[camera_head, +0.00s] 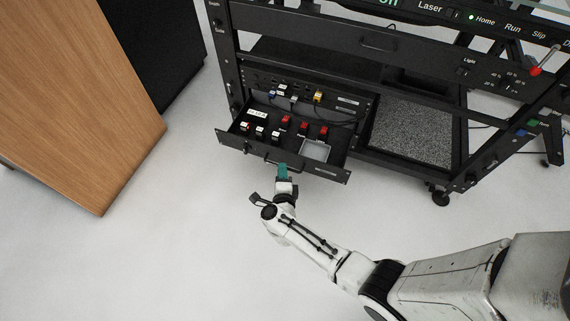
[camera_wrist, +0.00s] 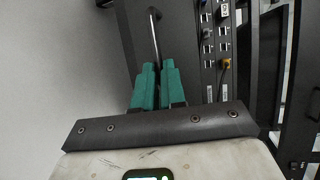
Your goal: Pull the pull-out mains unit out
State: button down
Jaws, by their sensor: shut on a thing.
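The pull-out mains unit (camera_head: 270,151) is a black drawer low in the rack, standing out from the rack's front. Its top shows red and black switches, white labels and a grey recess. My gripper (camera_head: 282,167) has teal fingers and is at the middle of the drawer's front panel. In the wrist view, the fingers (camera_wrist: 158,66) are shut on the drawer's dark bar handle (camera_wrist: 153,35). The part of the handle between the fingers is hidden.
The black rack (camera_head: 350,70) carries a control panel at the top right and a speckled grey panel (camera_head: 412,135) beside the drawer. A wooden cabinet (camera_head: 80,90) stands at the left. The pale floor (camera_head: 190,250) in front of the drawer is clear except for my arm.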

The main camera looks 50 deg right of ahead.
jog(key=shift+s+a+f, duration=0.1)
jog(key=shift+s+a, duration=0.15)
jog(key=shift+a, duration=0.45)
jog(key=shift+s+a+r, duration=0.1)
jog(key=shift+s+a, duration=0.2)
jog(key=shift+a, duration=0.4)
jog(key=shift+s+a+f, duration=0.1)
jog(key=shift+s+a, duration=0.15)
jog(key=shift+a, duration=0.45)
jog(key=c, duration=1.2)
grip_release()
jog(key=shift+p, duration=0.3)
jog(key=p+v, duration=0.3)
jog(key=v, duration=0.7)
jog(key=shift+s+a, duration=0.2)
jog(key=shift+a, duration=0.05)
